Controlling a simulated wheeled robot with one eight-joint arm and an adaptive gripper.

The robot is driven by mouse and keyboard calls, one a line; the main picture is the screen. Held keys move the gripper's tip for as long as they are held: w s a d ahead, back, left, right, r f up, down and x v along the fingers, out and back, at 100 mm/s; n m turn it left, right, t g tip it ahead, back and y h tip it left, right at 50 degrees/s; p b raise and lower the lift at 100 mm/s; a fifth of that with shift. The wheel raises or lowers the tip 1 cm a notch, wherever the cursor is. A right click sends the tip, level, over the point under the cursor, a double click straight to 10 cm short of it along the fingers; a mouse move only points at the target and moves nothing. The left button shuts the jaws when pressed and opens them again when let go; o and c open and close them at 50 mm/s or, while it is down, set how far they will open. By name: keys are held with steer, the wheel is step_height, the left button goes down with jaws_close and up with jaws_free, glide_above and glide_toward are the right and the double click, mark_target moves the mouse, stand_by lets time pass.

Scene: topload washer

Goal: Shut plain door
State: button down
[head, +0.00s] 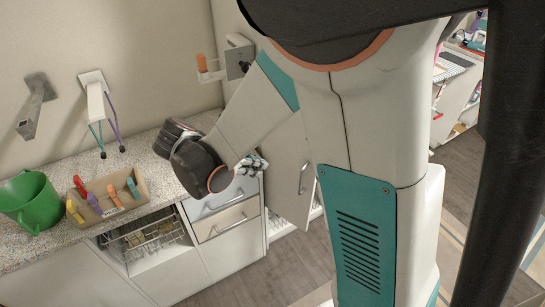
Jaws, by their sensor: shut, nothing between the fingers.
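The plain door (287,172) is a beige cabinet panel with an upright metal bar handle (302,178), below and right of the counter's end. It appears to stand open, with a pale interior showing near its lower edge, but my arm hides its right side and I cannot tell the angle. My gripper (251,166) is small in view, partly behind my wrist, near the counter's front edge and left of the door. It is shut and empty. I cannot tell whether it touches the door.
Two drawers (226,220) with bar handles sit under the counter (150,182). An open compartment with a wire rack (150,238) is left of them. A green bucket (32,202) and a tray (125,198) of colored items stand on the counter. Floor (290,262) is clear.

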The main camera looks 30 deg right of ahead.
steer(key=d+r+b+x, duration=0.1)
steer(key=x, duration=0.5)
steer(key=d+r+b+x, duration=0.1)
steer(key=b+x, duration=0.1)
steer(key=x, duration=0.4)
steer(key=shift+d+f, duration=0.2)
